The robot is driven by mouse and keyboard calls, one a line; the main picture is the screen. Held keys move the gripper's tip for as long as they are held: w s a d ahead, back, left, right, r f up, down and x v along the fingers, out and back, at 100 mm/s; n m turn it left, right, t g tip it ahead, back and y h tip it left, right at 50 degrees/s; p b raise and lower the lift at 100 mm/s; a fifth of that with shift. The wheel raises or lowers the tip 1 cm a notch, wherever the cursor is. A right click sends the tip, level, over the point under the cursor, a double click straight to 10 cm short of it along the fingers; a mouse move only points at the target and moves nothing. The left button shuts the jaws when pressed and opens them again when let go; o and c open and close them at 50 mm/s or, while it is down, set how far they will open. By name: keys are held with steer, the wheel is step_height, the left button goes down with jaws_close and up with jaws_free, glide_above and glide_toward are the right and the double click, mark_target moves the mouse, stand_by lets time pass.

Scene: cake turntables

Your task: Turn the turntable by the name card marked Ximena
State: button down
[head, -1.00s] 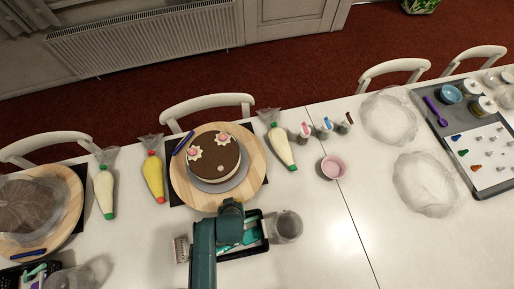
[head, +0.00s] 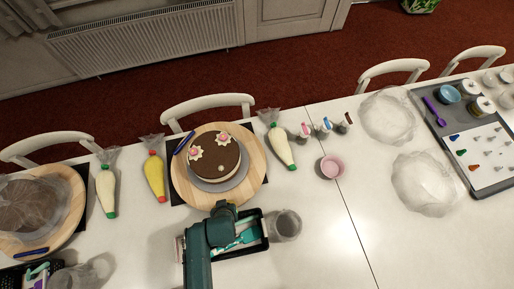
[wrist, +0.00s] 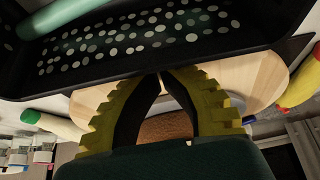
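A round wooden turntable (head: 252,186) bears a brown-topped cake (head: 216,158) with two pink-centred flowers, and a blue stick lies at its left edge. A second wooden turntable (head: 72,215), with a brown cake under a clear cover, stands at the far left. A small pale name card (head: 180,248) shows beside my arm, mostly hidden; its writing is not legible. In the wrist view my gripper (wrist: 160,74) has its fingertips together, with nothing seen between them. They are in front of the wooden turntable (wrist: 262,76); contact cannot be told.
A black tray (head: 262,238) with a teal tool lies at the turntable's front, and fills the top of the wrist view (wrist: 215,50). A clear cup (head: 288,225) stands right of it. Piping bags (head: 282,147) (head: 154,178) flank the turntable.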

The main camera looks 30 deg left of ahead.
steer(key=w+r+p, duration=0.1)
steer(key=r, duration=0.1)
steer(key=w+d+r+p, duration=0.1)
steer(key=r+p, duration=0.1)
steer(key=r, duration=0.1)
steer(key=w+d+r+p, duration=0.1)
steer(key=r+p, duration=0.1)
steer(key=shift+d+r, duration=0.15)
steer(key=shift+r, duration=0.2)
step_height(320, 180, down, 4)
steer(key=b, duration=0.4)
steer(key=shift+s, duration=0.1)
steer(key=shift+f+b, duration=0.45)
steer(key=shift+f, duration=0.2)
stand_by(1.3)
steer(key=shift+f+b, duration=0.75)
steer(key=shift+f, duration=0.5)
steer(key=shift+s+a+p, duration=0.5)
steer(key=shift+s+a, duration=0.15)
steer(key=shift+s, duration=0.25)
